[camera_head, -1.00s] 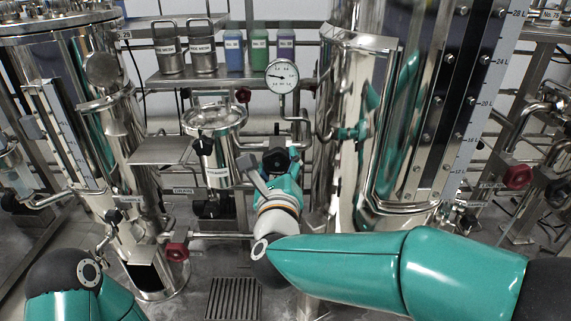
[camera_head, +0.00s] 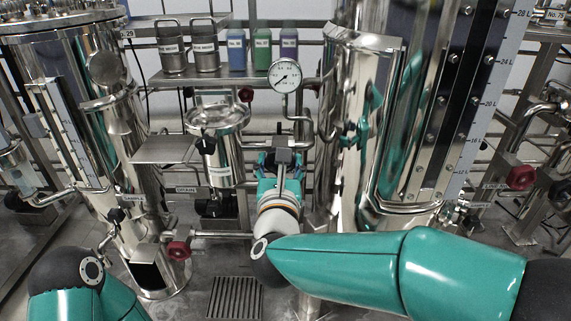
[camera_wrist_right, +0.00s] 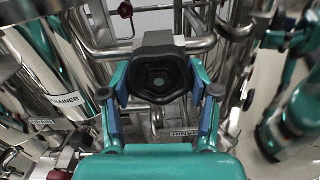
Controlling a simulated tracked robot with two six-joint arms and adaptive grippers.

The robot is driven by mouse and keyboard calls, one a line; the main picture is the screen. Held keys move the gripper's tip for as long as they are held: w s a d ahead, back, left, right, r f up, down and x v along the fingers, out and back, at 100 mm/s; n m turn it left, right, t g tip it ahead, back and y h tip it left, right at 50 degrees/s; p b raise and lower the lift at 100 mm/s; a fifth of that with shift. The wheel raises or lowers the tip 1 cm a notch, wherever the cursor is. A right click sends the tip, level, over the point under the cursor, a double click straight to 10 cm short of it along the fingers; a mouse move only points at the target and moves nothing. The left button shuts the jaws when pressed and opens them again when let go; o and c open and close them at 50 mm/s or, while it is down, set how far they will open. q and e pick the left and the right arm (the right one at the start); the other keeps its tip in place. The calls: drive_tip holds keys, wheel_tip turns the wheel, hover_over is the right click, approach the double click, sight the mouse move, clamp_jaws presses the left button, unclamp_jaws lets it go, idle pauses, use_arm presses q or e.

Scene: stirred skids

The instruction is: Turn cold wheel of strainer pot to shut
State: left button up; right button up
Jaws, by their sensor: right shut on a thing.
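The strainer pot (camera_head: 218,150) is a shiny steel vessel with a label, standing left of my right gripper (camera_head: 280,162) in the head view. In the right wrist view my right gripper (camera_wrist_right: 160,88) is shut on a black handwheel (camera_wrist_right: 160,72), one finger on each side of it. A label reading RINSE (camera_wrist_right: 184,133) shows below the wheel; I see no readable cold label. In the head view the gripper largely hides the wheel. My left gripper is out of view; only part of that arm shows at bottom left.
A round gauge (camera_head: 285,75) stands on a pipe above the wheel. A tall steel tank (camera_head: 345,130) is close on the right. A red handwheel (camera_head: 178,251) is at lower left, and a steel shelf (camera_head: 160,150) juts out left of the pot. Floor grate (camera_head: 235,298) lies below.

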drive_tip(key=shift+f, duration=0.15)
drive_tip(key=o, duration=1.1)
drive_tip(key=shift+o, duration=0.3)
drive_tip(key=s, duration=1.2)
